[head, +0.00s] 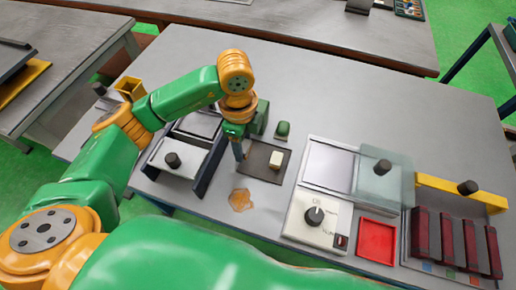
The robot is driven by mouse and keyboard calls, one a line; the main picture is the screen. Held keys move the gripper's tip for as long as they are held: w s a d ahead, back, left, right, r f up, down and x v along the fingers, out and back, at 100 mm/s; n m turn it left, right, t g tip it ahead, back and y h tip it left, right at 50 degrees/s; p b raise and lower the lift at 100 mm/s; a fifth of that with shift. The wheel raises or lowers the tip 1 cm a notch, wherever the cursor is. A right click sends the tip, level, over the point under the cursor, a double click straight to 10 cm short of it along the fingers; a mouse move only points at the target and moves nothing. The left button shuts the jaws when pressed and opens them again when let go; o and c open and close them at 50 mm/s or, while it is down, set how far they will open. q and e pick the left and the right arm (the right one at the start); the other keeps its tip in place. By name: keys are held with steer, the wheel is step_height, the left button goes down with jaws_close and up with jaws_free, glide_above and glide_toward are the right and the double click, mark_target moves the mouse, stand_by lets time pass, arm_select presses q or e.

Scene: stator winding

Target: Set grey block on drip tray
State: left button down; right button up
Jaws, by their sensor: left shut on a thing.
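My left gripper (238,138) points down over the middle of the table. It is shut on a narrow blue-grey piece (238,151), which I take for the grey block; the gripper hides much of it. The piece is at the left edge of a dark flat tray (257,151), which looks like the drip tray. I cannot tell whether it touches the tray. A cream block (276,160) stands on the right part of this tray. My right gripper is not in view.
A green knob-like piece (282,130) stands behind the dark tray. An orange stain-like patch (240,200) lies in front. To the right are a white dial box (314,217), a red tray (377,240) and a glass-lidded box (384,180). The table's back middle is clear.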

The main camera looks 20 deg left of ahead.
arm_select(q)
glide_above(256, 158)
step_height(256, 158, down, 4)
steer(key=shift+s+d+f, duration=0.1)
steer(key=shift+s+d, duration=0.05)
step_height(256, 158, down, 3)
steer(key=shift+f+p, duration=0.15)
steer(key=shift+p, duration=0.75)
steer(key=shift+f, duration=0.15)
steer(key=shift+c, duration=1.5)
jaws_free()
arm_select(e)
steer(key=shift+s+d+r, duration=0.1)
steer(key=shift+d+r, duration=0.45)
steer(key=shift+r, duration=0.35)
